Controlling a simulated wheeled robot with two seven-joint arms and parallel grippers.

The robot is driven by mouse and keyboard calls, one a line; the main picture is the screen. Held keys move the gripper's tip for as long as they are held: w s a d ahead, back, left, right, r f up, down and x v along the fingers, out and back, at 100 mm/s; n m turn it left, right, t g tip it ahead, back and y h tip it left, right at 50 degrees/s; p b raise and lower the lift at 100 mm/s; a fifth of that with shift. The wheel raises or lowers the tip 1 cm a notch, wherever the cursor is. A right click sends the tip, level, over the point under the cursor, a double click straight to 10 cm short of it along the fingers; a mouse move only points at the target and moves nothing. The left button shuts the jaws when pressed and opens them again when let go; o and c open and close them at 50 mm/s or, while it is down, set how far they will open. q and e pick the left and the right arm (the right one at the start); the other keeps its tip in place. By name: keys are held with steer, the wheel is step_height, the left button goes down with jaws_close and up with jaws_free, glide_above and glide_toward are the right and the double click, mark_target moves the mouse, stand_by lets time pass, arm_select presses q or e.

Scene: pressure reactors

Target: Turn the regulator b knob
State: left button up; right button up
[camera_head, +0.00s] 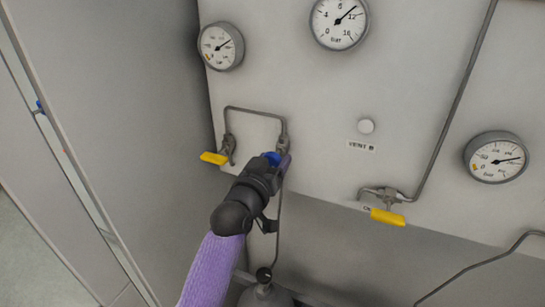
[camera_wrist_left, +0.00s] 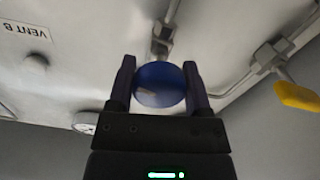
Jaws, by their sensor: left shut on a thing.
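The blue regulator knob (camera_head: 272,158) sits on the pipework low on the grey panel (camera_head: 300,90). My left gripper (camera_head: 277,164) reaches up to it from below and hides much of it in the head view. In the left wrist view, the round blue knob (camera_wrist_left: 160,84) lies between the two dark fingers of my left gripper (camera_wrist_left: 160,88), which are shut on it from both sides. A metal fitting (camera_wrist_left: 161,40) shows beyond the knob. No label for the knob is readable. My right gripper is not in view.
A yellow-handled valve (camera_head: 214,158) is close on the left, and another (camera_head: 387,217) is to the right. A VENT B button (camera_head: 366,126) and several gauges are on the panel. A gas cylinder (camera_head: 264,293) stands below.

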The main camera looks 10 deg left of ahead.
arm_select(q)
steer(key=shift+n+p, duration=0.45)
steer(key=shift+n, duration=0.75)
steer(key=o, duration=1.3)
steer(key=s, duration=0.3)
steer(key=s+a, duration=0.1)
steer(key=s, duration=0.2)
steer(key=s+a+b, duration=0.1)
steer(key=s, duration=0.2)
steer(key=shift+s, duration=0.4)
